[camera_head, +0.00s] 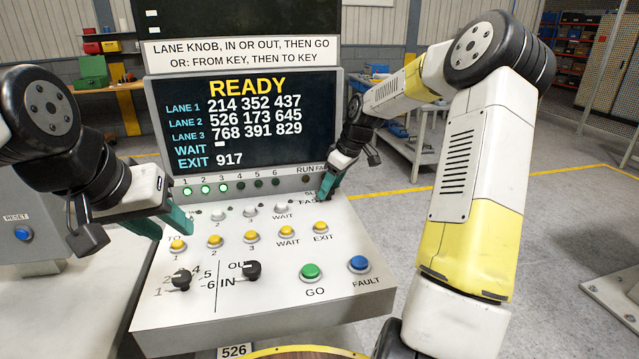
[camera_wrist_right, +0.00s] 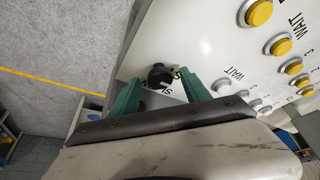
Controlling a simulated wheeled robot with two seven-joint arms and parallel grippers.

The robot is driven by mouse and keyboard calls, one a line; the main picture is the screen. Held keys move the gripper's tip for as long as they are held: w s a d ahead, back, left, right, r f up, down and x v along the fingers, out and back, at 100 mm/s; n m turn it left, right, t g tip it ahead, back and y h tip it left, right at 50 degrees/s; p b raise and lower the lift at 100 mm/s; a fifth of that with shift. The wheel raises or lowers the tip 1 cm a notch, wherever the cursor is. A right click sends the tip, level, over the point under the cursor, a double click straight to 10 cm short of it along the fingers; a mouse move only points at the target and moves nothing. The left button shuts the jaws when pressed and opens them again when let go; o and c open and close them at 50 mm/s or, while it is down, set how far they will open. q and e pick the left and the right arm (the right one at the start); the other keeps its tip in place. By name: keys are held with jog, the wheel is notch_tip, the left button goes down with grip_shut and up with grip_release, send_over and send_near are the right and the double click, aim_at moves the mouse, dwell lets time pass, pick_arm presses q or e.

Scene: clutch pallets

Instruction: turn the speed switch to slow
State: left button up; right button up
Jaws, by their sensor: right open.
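The speed switch (camera_wrist_right: 160,76) is a small black knob in the right wrist view, with partly covered lettering beside it. My right gripper (camera_wrist_right: 158,80) is open, with one green finger on each side of the knob; whether either finger touches it I cannot tell. In the head view my right gripper (camera_head: 325,188) is at the console's upper right, beside the partly hidden SLOW and FAST lettering, and covers the knob. The pointer's setting is unclear. My left gripper (camera_head: 172,226) is open and empty over the console's left side, near the yellow buttons.
The sloping console (camera_head: 345,305) carries yellow buttons (camera_head: 251,237), white buttons (camera_head: 249,212), a green GO button (camera_head: 313,271), a blue FAULT button (camera_head: 359,264) and two black knobs (camera_head: 252,269). The screen (camera_head: 245,125) above reads READY. A blue RESET button (camera_head: 23,233) is at the left.

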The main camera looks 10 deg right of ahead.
grip_shut()
jog(key=shift+m, duration=0.3)
jog(key=m, duration=0.1)
jog(key=m+h, duration=0.1)
jog(key=m, duration=0.1)
jog(key=m+t+h, duration=0.1)
jog(key=m, duration=0.1)
jog(key=shift+s+a, duration=0.1)
jog(key=shift+a, duration=0.2)
jog(key=m+h, duration=0.2)
jog(key=m, duration=0.4)
jog(key=shift+a, duration=0.1)
jog(key=shift+m+h, duration=0.3)
grip_release()
